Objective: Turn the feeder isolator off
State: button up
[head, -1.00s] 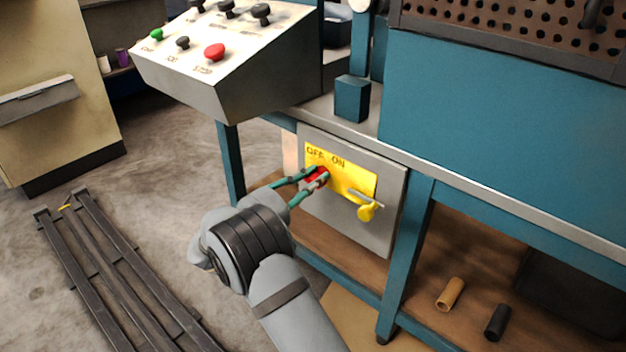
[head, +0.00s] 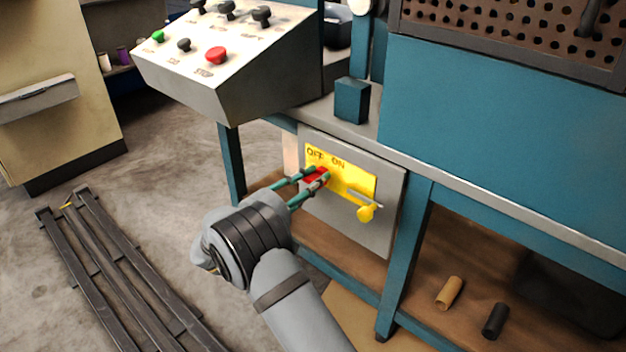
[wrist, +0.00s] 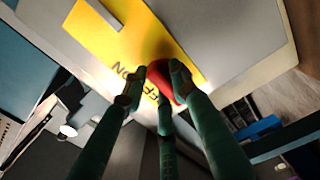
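The feeder isolator is a grey box (head: 380,226) on the front of the blue bench, with a yellow plate (head: 350,178) lettered OFF at left and ON to its right. A red handle (head: 316,178) sits at the plate's lower left, partly hidden by my fingers. My gripper (head: 318,177) reaches it from the lower left, one finger on each side. In the wrist view my gripper's fingertips (wrist: 157,81) bracket the red handle (wrist: 159,72) and appear closed on it. The yellow plate (wrist: 97,40) and its lettering show behind. The handle's exact angle is hard to tell.
A metal hasp with a yellow tag (head: 366,212) projects right of the handle. A sloped control panel (head: 225,60) with a red button overhangs above left. A blue bench leg (head: 404,260) stands right of the box. Dark rails (head: 120,265) lie on the floor at left.

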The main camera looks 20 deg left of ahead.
jog(key=shift+o, duration=1.3)
jog(key=v, duration=1.2)
jog(key=x, duration=1.1)
jog(key=shift+w+d, duration=0.2)
jog(key=shift+w, duration=0.15)
jog(key=shift+w+f+m+b, duration=0.1)
jog(key=shift+f+m+b, duration=0.2)
jog(key=shift+b, duration=0.35)
jog(key=shift+m+b, duration=0.4)
jog(key=shift+s+a+r+p, duration=0.3)
jog(key=shift+s+p, duration=0.1)
jog(key=shift+p, duration=0.1)
jog(key=shift+s, duration=0.3)
